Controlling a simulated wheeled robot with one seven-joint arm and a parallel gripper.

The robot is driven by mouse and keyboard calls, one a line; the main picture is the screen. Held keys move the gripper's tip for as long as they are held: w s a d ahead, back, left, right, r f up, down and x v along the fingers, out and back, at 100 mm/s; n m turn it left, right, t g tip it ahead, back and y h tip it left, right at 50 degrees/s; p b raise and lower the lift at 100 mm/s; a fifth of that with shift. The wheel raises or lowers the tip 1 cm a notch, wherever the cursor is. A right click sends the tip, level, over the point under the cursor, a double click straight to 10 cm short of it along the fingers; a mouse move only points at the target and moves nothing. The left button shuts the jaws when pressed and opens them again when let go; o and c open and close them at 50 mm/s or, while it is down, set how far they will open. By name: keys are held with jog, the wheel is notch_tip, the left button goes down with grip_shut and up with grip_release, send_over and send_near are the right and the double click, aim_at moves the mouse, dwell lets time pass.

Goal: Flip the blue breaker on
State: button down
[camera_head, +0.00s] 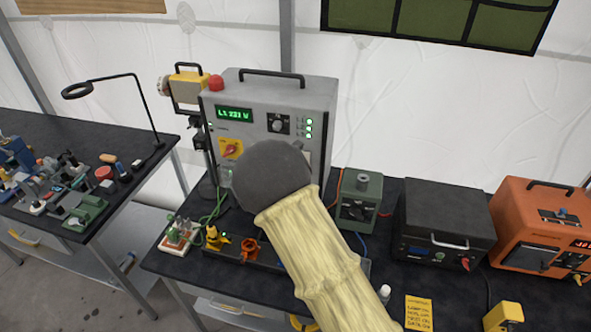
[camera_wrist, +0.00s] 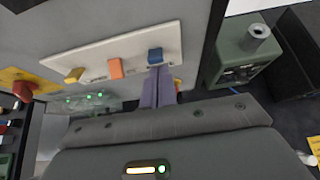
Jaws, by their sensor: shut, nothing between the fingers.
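The blue breaker (camera_wrist: 155,54) is the rightmost of three coloured levers on a white strip (camera_wrist: 136,51) on the grey cabinet, seen in the wrist view. An orange breaker (camera_wrist: 115,68) and a yellow breaker (camera_wrist: 74,75) sit to its left. My gripper (camera_wrist: 159,70) is shut and empty, its purple fingers together with their tips right below the blue breaker. I cannot tell whether they touch it. In the head view the grey cabinet (camera_head: 232,130) shows a lit display, while my arm hides the breakers and my gripper.
A red-and-yellow rotary switch (camera_head: 231,149) is on the cabinet's left side. A green device (camera_head: 368,190), a black box (camera_head: 440,215) and an orange unit (camera_head: 525,210) stand to the right. Small connectors (camera_head: 213,238) lie in front. The left bench (camera_head: 140,133) is cluttered.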

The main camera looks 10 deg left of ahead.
jog(key=shift+w+r, duration=0.1)
jog(key=shift+r, duration=0.45)
jog(key=shift+r, duration=0.15)
